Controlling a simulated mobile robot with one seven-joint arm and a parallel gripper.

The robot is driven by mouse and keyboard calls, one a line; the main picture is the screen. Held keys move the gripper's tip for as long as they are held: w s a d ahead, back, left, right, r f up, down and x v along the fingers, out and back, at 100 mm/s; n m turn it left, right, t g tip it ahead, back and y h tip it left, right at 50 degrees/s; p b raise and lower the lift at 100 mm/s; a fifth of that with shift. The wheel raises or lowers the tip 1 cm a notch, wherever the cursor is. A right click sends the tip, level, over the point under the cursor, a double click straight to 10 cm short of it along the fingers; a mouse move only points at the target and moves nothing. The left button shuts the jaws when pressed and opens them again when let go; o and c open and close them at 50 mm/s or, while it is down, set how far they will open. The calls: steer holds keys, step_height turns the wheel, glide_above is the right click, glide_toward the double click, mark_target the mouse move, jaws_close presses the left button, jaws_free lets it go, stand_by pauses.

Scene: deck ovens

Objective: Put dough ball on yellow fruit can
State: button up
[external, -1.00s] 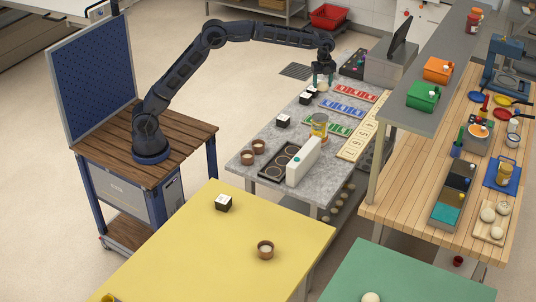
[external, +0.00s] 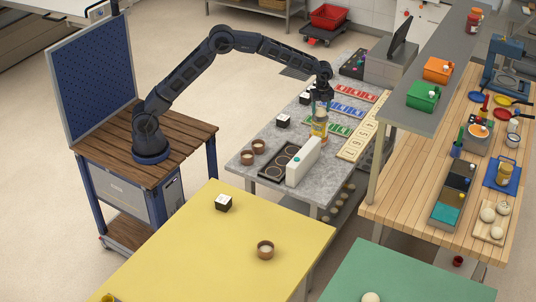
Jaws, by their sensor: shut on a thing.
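The yellow fruit can (external: 320,130) stands upright on the grey stone counter (external: 245,162), near its middle.
A white upright box (external: 303,163) and a dark tray with round wells (external: 277,164) stand in front of the can. Two brown cups (external: 253,152) are at the left. Red, blue and green card strips (external: 345,108) lie behind and beside the can.

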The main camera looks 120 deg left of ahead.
steer(key=shift+f, duration=0.5)
steer(key=shift+f, duration=0.1)
steer(key=o, duration=1)
steer(key=shift+c, duration=0.2)
